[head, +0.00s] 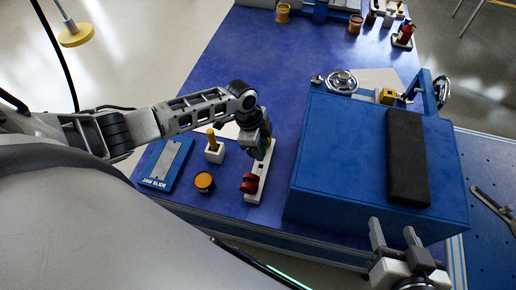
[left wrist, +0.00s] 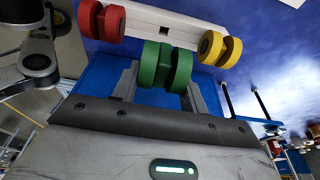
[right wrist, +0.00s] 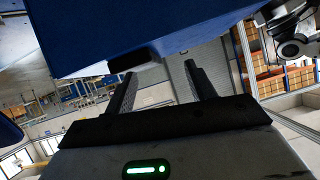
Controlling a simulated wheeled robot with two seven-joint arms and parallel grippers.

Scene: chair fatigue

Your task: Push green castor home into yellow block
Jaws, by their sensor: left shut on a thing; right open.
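My left gripper (head: 262,155) is shut on the green castor (left wrist: 165,66), a pair of green wheels between the fingers in the left wrist view. It is beside the middle of a white rail (head: 255,197), near a square hole in it. A small yellow block (head: 387,96) is at the back of the blue bench fixture, between handwheels. My right gripper (head: 394,231) is open and empty by the fixture's front right.
The large blue box (head: 335,165) with a black pad (head: 407,157) stands right of the rail. A white block with a yellow peg (head: 213,152), an orange-topped tin (head: 204,182) and a blue jaw slide plate (head: 165,165) lie left.

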